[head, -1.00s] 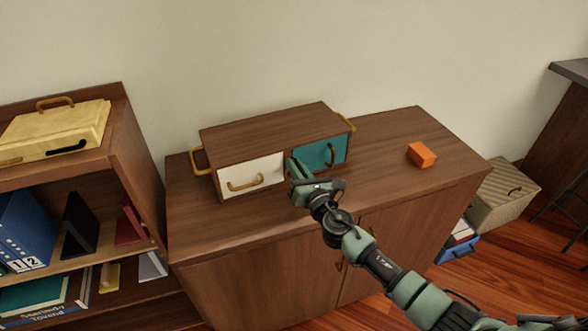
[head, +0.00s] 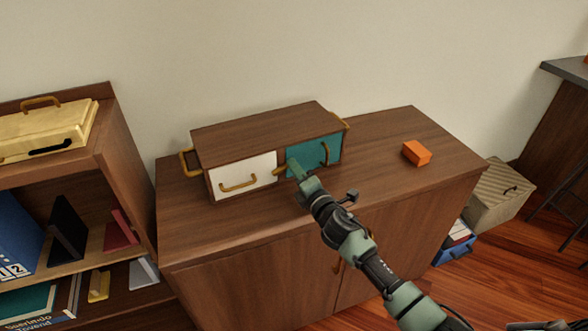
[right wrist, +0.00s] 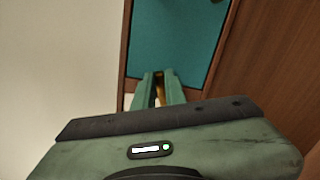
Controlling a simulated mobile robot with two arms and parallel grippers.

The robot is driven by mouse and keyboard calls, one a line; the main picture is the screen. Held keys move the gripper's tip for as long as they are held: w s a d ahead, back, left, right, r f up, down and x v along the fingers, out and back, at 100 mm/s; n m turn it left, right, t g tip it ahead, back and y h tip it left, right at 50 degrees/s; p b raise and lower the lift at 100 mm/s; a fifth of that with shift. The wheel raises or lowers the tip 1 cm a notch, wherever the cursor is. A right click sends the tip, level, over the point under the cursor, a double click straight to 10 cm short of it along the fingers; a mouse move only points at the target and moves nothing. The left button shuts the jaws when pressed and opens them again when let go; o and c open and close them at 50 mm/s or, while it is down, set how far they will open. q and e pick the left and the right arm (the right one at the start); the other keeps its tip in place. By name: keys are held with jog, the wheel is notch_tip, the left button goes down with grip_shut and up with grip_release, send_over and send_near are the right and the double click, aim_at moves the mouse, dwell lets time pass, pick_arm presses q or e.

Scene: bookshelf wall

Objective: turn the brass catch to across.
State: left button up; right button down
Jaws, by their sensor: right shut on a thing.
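The brass catch (head: 279,171) is on the front of a small wooden drawer box, between a white drawer (head: 243,177) and a teal drawer (head: 312,160). My right gripper (head: 291,167) is shut on the catch. A short brass end shows to the left of the fingers, by the edge of the white drawer. In the right wrist view, part of the catch (right wrist: 159,88) shows between the two green fingers. The fingers hide the rest, so its exact angle is hard to tell. My left gripper is not in view.
The drawer box (head: 264,129) stands on a wooden cabinet (head: 375,150). A bookshelf (head: 128,175) stands at the left.

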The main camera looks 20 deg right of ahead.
jog(key=shift+f+m, duration=0.3)
jog(key=shift+m, duration=0.7)
jog(key=shift+f+m, duration=0.25)
jog(key=shift+m, duration=0.75)
jog(key=c, duration=1.5)
grip_release()
jog(key=shift+o, duration=0.2)
jog(key=shift+d, duration=0.1)
jog(key=s, duration=0.5)
jog(key=s+d, duration=0.1)
jog(key=s, duration=0.1)
jog(key=shift+s+b, duration=0.3)
jog(key=shift+s, duration=0.05)
